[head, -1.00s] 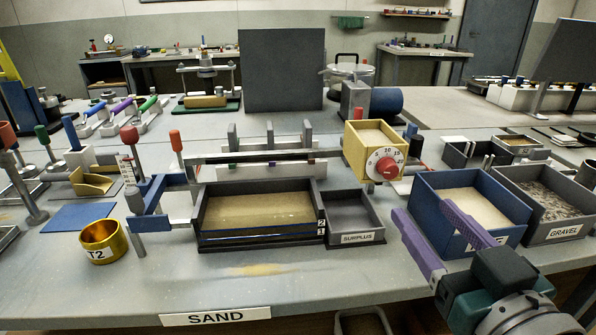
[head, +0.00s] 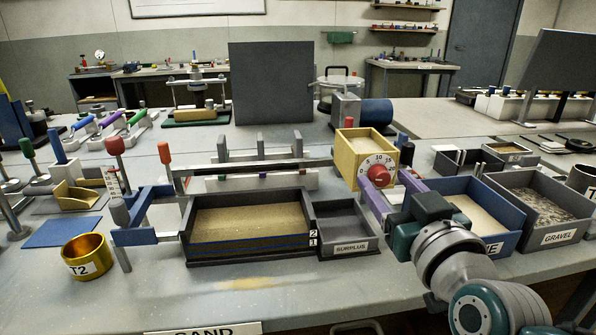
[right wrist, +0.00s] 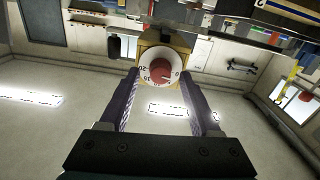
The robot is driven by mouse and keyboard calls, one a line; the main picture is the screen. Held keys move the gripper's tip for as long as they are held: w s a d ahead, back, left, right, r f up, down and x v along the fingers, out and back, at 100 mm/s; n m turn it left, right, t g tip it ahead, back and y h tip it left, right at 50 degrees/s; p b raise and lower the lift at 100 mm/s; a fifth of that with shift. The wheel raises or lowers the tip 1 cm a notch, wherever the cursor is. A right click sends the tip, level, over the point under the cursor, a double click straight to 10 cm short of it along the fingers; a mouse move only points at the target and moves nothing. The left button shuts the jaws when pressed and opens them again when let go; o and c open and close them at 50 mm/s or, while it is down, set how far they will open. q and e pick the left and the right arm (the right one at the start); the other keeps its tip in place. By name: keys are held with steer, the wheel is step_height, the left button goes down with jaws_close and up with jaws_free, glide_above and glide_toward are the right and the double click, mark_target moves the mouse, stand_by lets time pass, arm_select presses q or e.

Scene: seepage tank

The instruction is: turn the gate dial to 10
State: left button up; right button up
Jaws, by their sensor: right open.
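The gate dial (head: 378,174) is a white disc with a red knob and numbers, on the front of a yellow box (head: 347,152) filled with sand. My right gripper (head: 387,186) is open, with purple fingers pointing at the dial. In the right wrist view the dial (right wrist: 160,72) lies between and ahead of the two open fingers (right wrist: 161,85); the red knob is not gripped. I cannot tell for sure whether a fingertip touches the dial. The exact dial setting is too small to read. My left gripper is not in view.
Below the box stand a dark sand tank (head: 250,252) and a grey surplus tray (head: 345,250). At the right are a blue bin of sand (head: 470,189) and a gravel bin (head: 540,228). A gold cup (head: 85,265) stands at the front left.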

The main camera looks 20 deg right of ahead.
jaws_close()
stand_by(0.4)
steer(key=shift+m, duration=0.3)
steer(key=m, duration=0.6)
steer(key=shift+m+p, duration=0.3)
steer(key=shift+m, duration=0.1)
steer(key=m, duration=0.4)
steer(key=shift+m, duration=0.3)
steer(key=shift+m+b, duration=0.35)
steer(key=shift+m, duration=1.55)
